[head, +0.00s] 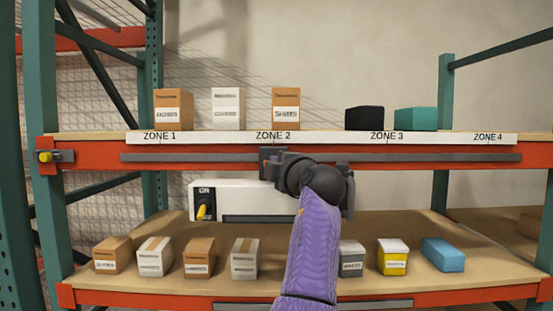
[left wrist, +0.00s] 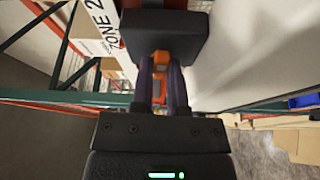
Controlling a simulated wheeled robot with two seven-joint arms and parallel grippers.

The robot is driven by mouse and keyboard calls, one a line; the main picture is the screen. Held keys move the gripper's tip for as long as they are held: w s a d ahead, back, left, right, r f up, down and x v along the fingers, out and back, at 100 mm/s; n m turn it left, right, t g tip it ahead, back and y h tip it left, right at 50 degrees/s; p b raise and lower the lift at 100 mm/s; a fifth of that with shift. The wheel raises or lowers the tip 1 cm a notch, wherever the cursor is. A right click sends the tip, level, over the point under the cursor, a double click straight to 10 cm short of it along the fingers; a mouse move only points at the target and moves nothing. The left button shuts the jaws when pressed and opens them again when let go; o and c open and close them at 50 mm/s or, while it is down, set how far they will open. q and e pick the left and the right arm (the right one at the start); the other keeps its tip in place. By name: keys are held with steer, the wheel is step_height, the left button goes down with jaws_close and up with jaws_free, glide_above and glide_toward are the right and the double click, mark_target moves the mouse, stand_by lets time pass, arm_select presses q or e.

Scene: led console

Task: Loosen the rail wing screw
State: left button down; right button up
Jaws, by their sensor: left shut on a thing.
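The white console (head: 258,203) hangs below the upper shelf's grey rail (head: 430,157), with a yellow-handled switch (head: 202,212) at its left. It shows pale in the left wrist view (left wrist: 235,50). A dark rail clamp (head: 268,158) grips the rail under ZONE 2; it is the black block (left wrist: 160,38) in the left wrist view. The orange wing screw (left wrist: 160,62) sits at the clamp between my fingers. My left gripper (left wrist: 161,85) is shut on it. In the head view my left gripper (head: 284,168) meets the clamp's right side, and my wrist hides the screw.
Several boxes (head: 173,108) stand on the upper shelf above a ZONE label strip (head: 330,138). More boxes (head: 198,257) line the lower shelf. A yellow knob (head: 45,157) is at the upper beam's left end. Green uprights (head: 45,200) bound the left.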

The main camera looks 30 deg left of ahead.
arm_select(q)
steer(key=shift+r+n+p, duration=0.3)
steer(key=shift+n, duration=0.2)
stand_by(0.3)
steer(key=c, duration=0.9)
jaws_free()
steer(key=shift+o, duration=1.4)
steer(key=shift+w+a+f, duration=0.1)
steer(key=shift+w+f, duration=0.05)
steer(key=shift+f, duration=0.05)
